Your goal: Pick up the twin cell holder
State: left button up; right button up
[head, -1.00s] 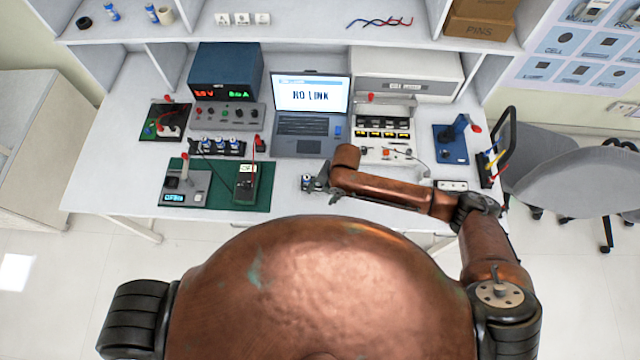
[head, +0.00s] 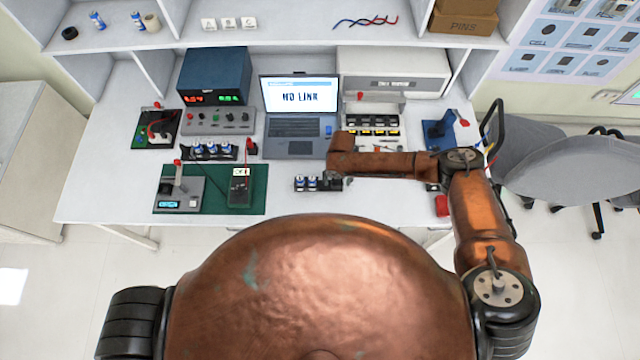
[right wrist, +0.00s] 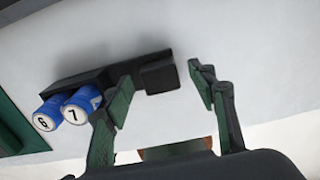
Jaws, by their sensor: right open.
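The twin cell holder (head: 306,184) is a black holder with blue cells on the white desk, in front of the laptop. In the right wrist view the holder (right wrist: 95,82) carries two blue cells marked 6 and 7 at its left, with a bare black block at its right end. My right gripper (head: 338,182) is at the holder's right end. In the right wrist view its fingers (right wrist: 163,85) are spread apart, with the black end block near the gap between the tips. I cannot tell whether a finger touches it. My left gripper is not in view.
A longer cell holder (head: 208,153) stands behind left. A green mat (head: 214,189) with a meter (head: 239,186) lies to the left. The laptop (head: 298,125) is behind, and a red piece (head: 441,205) lies near the front edge at right. Bare desk surrounds the holder.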

jog(key=shift+f, duration=0.75)
jog(key=shift+c, duration=0.4)
jog(key=shift+r, duration=0.1)
jog(key=c, duration=1.2)
